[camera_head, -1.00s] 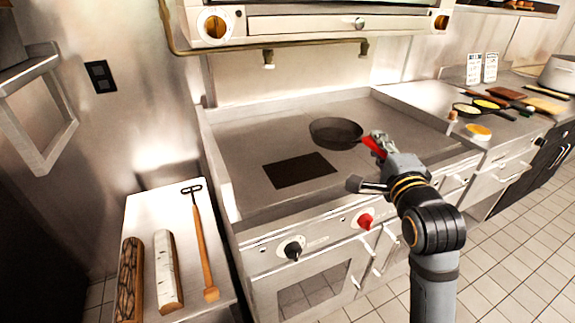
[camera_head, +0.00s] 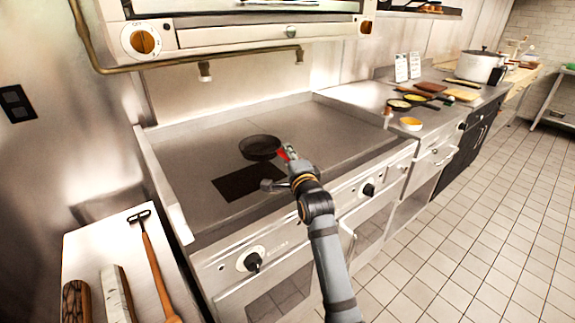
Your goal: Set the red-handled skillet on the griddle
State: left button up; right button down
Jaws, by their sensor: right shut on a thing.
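The dark skillet (camera_head: 260,147) is over the griddle (camera_head: 330,133), close to its surface. I cannot tell whether it touches the griddle. Its red handle (camera_head: 283,153) points right toward my right gripper (camera_head: 288,155), which is shut on it. The jaws hide part of the handle. A dark rectangular patch (camera_head: 243,184) on the griddle lies just in front of the skillet, toward the lower left. My left gripper is out of view.
A side shelf at lower left holds two logs (camera_head: 117,293) and a wooden-handled scraper (camera_head: 158,268). Pans (camera_head: 400,104), a yellow-topped bowl (camera_head: 410,124) and a large pot (camera_head: 477,66) stand on the right counter. An oven (camera_head: 220,36) overhangs behind. The griddle's right side is clear.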

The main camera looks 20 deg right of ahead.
notch_tip(320, 180, down, 3)
jog(key=shift+w+f, duration=0.1)
jog(key=shift+w, duration=0.05)
jog(key=c, duration=1.3)
grip_release()
jog(key=shift+f, duration=0.1)
